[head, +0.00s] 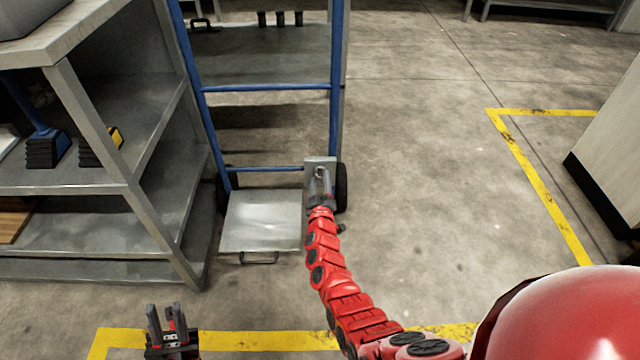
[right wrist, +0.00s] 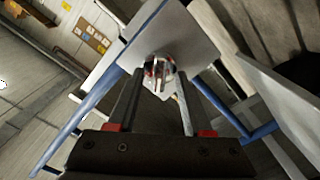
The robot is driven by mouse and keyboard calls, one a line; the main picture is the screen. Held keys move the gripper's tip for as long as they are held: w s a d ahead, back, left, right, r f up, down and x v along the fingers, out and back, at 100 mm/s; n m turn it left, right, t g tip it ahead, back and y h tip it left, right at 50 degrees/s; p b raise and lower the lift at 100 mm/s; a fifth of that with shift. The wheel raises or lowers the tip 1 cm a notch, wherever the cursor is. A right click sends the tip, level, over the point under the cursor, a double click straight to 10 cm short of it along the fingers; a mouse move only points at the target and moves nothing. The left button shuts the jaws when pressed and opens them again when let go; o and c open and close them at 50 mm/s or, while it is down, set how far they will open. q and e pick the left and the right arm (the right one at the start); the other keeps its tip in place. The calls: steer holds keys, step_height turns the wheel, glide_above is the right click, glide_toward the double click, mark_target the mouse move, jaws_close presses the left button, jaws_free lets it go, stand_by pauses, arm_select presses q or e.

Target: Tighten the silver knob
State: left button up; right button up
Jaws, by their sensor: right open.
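The silver knob (right wrist: 158,67) sits on a pale grey plate (right wrist: 185,35) in the right wrist view. The plate also shows in the head view (head: 313,162), upright at the lower right of a blue hand truck. My right gripper (right wrist: 156,78) is open, its two fingers pointing at the knob, which appears between the fingertips; I cannot tell whether they touch it. In the head view my right gripper (head: 321,185) is in front of the plate and covers part of it. My left gripper (head: 165,315) is open and empty at the lower left, away from the knob.
The blue hand truck (head: 265,88) stands beside a grey metal shelf (head: 150,205) on the left. Its silver toe plate (head: 262,222) lies low in front. A pale cabinet (head: 615,150) is at the right. The concrete floor (head: 430,170) between is clear, with yellow lines.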

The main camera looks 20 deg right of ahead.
steer(key=shift+c, duration=0.3)
jaws_close()
steer(key=shift+r, duration=0.1)
